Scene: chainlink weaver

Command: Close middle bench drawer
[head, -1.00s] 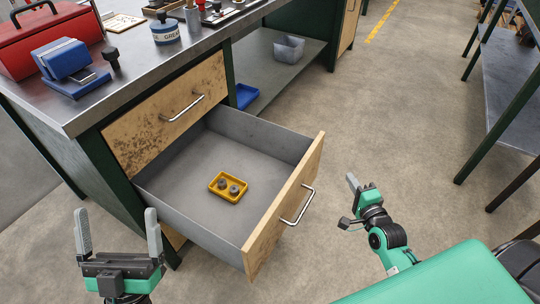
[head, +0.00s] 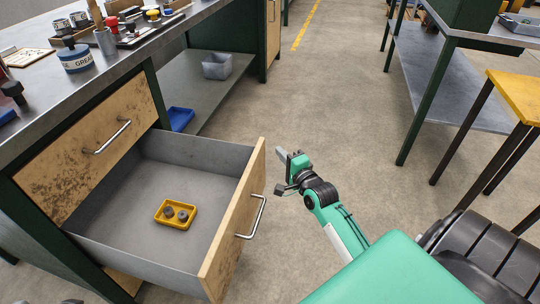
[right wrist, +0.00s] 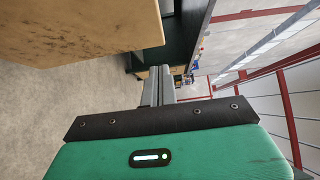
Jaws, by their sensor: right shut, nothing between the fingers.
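The middle bench drawer (head: 232,225) is pulled well out of the bench, with its wooden front and metal bar handle (head: 253,218) facing right. A yellow tray (head: 162,222) with two small grey parts lies on its floor. My right gripper (head: 281,156) is shut and empty, to the right of the drawer front's far end and apart from it. In the right wrist view, its fingers (right wrist: 158,88) lie together, and a wooden panel (right wrist: 80,25), apparently the drawer front, fills the upper left. Only a grey tip of my left gripper (head: 72,301) seems to show at the bottom edge.
A closed drawer (head: 90,150) sits above the open one. The bench top (head: 90,82) holds a grease tin (head: 76,60) and stamps. A lower shelf (head: 205,95) holds bins.

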